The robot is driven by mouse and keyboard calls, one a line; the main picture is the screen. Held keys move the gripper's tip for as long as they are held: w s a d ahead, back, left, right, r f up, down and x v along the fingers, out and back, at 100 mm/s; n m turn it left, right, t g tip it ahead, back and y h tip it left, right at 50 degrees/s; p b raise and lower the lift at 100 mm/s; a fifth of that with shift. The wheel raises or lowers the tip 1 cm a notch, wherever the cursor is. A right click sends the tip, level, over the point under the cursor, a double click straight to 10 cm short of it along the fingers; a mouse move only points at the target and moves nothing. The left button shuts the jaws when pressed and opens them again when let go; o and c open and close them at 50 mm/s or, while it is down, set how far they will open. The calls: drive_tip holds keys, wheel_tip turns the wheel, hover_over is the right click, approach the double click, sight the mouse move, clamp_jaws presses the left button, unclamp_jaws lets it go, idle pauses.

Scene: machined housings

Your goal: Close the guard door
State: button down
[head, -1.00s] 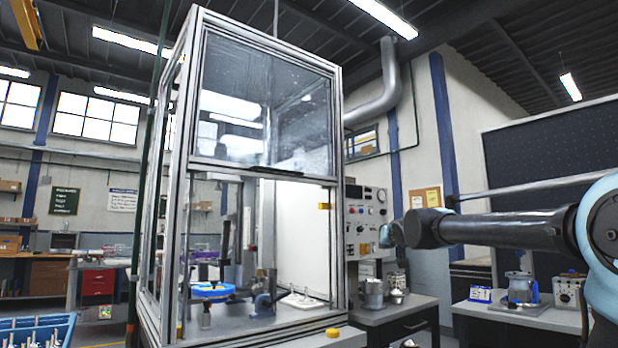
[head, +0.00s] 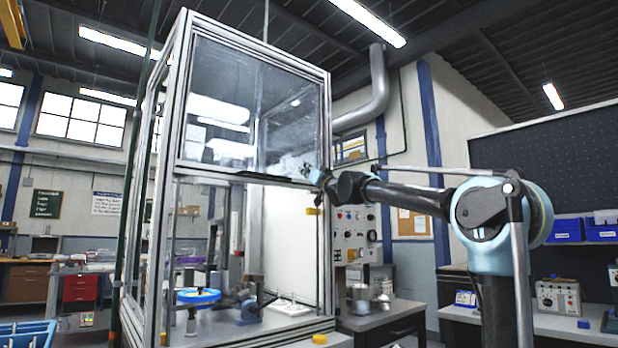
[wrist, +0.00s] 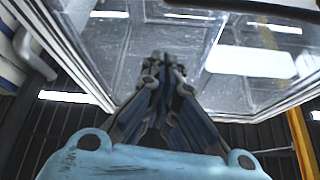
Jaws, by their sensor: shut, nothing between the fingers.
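The guard door (head: 250,105) is a clear panel in an aluminium frame. It sits raised across the upper front of the enclosure, and the opening below it is uncovered. A dark handle strip (head: 262,178) runs along its bottom edge. My gripper (head: 307,170) is at the lower right corner of the door, close to the frame post. In the wrist view my gripper (wrist: 163,58) is shut and empty, with its fingertips in front of the clear panel (wrist: 240,60). I cannot tell whether the fingertips touch the door.
The enclosure's right front post (head: 327,240) stands beside my gripper. A control panel (head: 357,225) is mounted behind on the right. A yellow button (head: 319,339) is on the front ledge.

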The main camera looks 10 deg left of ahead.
drive_tip(key=w+a, duration=0.4)
drive_tip(key=a, duration=0.1)
drive_tip(key=shift+f, duration=0.3)
idle(0.4)
drive_tip(key=shift+a, duration=0.1)
